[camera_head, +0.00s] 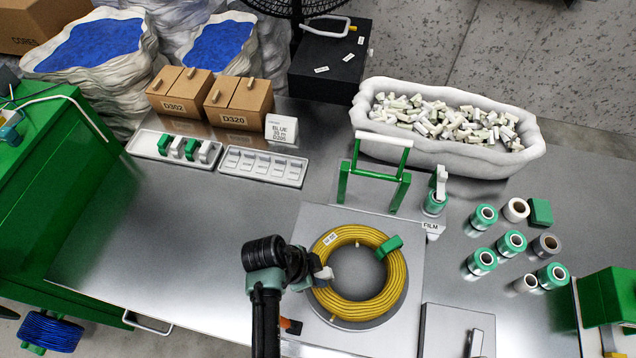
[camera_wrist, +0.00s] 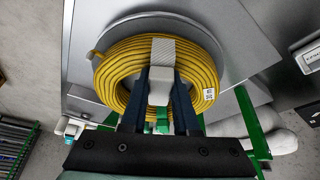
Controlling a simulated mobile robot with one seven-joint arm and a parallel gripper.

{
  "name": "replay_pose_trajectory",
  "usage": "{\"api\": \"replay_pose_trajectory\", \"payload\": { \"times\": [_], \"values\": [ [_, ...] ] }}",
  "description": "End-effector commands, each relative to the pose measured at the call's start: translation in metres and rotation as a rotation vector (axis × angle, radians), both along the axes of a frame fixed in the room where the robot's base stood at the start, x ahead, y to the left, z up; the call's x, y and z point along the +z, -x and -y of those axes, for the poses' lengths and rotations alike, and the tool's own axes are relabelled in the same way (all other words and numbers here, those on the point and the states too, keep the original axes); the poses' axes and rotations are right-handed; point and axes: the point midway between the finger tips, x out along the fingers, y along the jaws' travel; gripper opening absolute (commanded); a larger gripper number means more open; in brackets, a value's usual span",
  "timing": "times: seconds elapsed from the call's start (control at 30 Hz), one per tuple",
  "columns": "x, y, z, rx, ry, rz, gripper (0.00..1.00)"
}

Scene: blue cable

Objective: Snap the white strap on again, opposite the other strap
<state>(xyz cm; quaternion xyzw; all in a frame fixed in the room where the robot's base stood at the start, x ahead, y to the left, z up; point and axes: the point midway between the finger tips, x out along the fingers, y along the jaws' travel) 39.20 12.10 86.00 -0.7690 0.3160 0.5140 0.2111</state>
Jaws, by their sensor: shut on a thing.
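A coil of yellow cable (camera_head: 396,290) lies flat on a grey round plate; it also shows in the wrist view (camera_wrist: 115,75). A green strap (camera_head: 388,246) sits around the coil's upper right side. My gripper (camera_head: 316,277) is at the coil's left side, roughly across from the green strap. It is shut on a white strap (camera_head: 325,273), whose ribbed white top (camera_wrist: 163,52) lies over the coil between my fingertips (camera_wrist: 161,82) in the wrist view. The underside of the strap is hidden, so I cannot tell whether it is closed around the cable.
A green frame handle (camera_head: 380,172) stands behind the coil. A white tub of small pieces (camera_head: 440,160) is at the back. Several tape rolls (camera_head: 511,243) stand at the right. Trays (camera_head: 262,168) and cardboard boxes (camera_head: 238,103) are at the back left. The table's left part is clear.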

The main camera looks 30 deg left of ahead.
Motion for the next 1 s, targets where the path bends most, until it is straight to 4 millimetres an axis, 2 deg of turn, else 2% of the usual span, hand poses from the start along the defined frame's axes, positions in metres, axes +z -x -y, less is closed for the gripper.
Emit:
{"api": "replay_pose_trajectory", "payload": {
  "times": [0.6, 1.0],
  "values": [
    [0.011, 0.0, 0.0, 0.0, 0.0, 0.0, 0.0],
    [0.011, 0.0, 0.0, 0.0, 0.0, 0.0, 0.0]
  ]
}}
